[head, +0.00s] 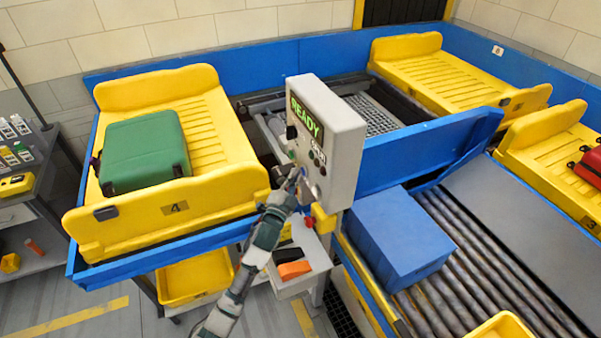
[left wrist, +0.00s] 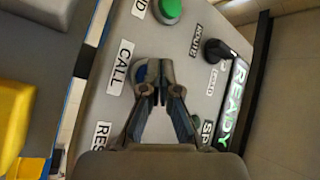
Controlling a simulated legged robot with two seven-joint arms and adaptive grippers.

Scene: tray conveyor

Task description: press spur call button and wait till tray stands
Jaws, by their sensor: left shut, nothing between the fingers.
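The grey control box (head: 340,125) stands in the middle of the head view, its screen (head: 306,118) reading READY in green. My left gripper (head: 295,178) is shut and empty, its fingertips at the box's panel. My right gripper is not in view.
The panel also has a green button (left wrist: 168,10) and a black knob (left wrist: 217,50). Beyond the box is an empty stretch of track (head: 368,115). More yellow trays (head: 455,80) stand at right. A blue bin (head: 400,240) sits on the rollers.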

